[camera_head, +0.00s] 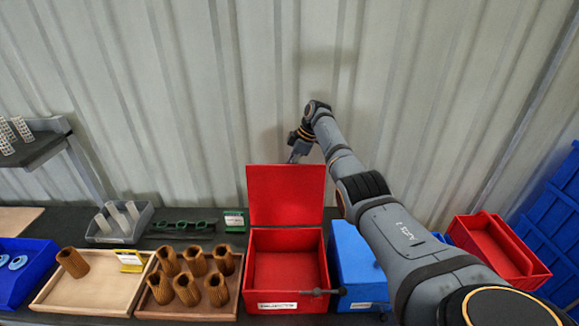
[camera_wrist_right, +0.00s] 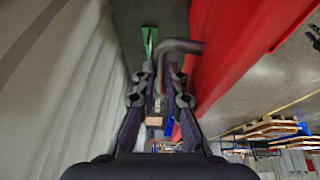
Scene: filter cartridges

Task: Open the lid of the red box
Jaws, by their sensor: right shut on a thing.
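The red box (camera_head: 289,239) stands on the table with its open inside facing up and a white label on its front. Its red lid (camera_head: 286,194) stands upright at the back edge, raised well open. The lid's red face also fills the right of the wrist view (camera_wrist_right: 235,50). My right gripper (camera_head: 294,157) is at the lid's top right edge, partly behind it. In the wrist view its fingers (camera_wrist_right: 160,75) are at a dark bent handle (camera_wrist_right: 182,45) beside the lid, shut on it; the exact contact is blurred. My left gripper is not in view.
A blue box (camera_head: 357,262) stands right of the red box, partly behind my right arm. A wooden tray (camera_head: 190,311) of brown cartridges stands to the left. A red bin (camera_head: 500,247) is at the right. The corrugated wall is close behind the lid.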

